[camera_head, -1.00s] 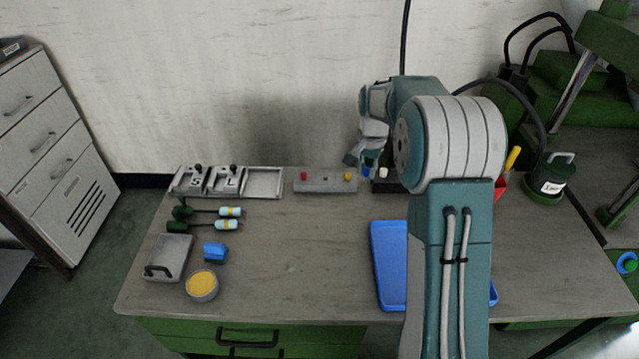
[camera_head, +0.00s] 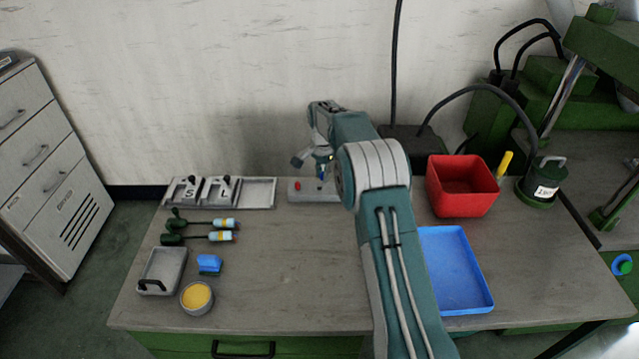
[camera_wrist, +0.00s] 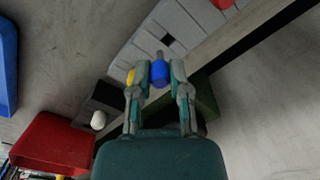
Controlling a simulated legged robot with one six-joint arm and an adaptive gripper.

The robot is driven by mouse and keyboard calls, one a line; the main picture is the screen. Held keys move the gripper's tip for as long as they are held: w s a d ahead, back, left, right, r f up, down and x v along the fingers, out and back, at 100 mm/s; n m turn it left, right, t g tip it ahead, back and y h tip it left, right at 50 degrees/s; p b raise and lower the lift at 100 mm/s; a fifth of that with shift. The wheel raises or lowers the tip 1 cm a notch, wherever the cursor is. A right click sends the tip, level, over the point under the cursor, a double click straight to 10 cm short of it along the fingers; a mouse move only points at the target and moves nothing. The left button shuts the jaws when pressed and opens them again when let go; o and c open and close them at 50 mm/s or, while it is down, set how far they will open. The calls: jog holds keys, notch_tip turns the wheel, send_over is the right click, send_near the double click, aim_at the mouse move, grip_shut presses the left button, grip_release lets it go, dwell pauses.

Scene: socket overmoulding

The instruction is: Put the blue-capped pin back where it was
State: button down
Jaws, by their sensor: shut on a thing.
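The blue-capped pin (camera_wrist: 159,72) is held between the two fingertips of my gripper (camera_wrist: 159,80), its grey tip pointing past the fingers. It also shows as a small blue spot in the head view (camera_head: 321,174). My gripper is shut on it, over the grey pin block (camera_head: 312,196) at the back of the table. In the wrist view the grey block (camera_wrist: 185,25) has a dark square hole just ahead of the pin. A red-capped pin (camera_head: 297,187) stands at the block's left end. A yellow cap (camera_wrist: 131,76) shows beside my left finger. Whether the pin touches the block cannot be told.
A dark box with a white-topped pin (camera_wrist: 98,120) is right of the block. The red bin (camera_head: 460,195) and blue tray (camera_head: 450,270) are on the right. A grey tray (camera_head: 262,193) lies left of the block. The middle of the table is clear.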

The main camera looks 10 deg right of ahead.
aim_at(319, 184)
jog(key=shift+w+a+f, duration=0.3)
jog(key=shift+f, duration=0.2)
jog(key=shift+a+f, duration=0.1)
jog(key=shift+f, duration=1.5)
jog(key=shift+f, duration=0.15)
jog(key=c, duration=0.6)
grip_release()
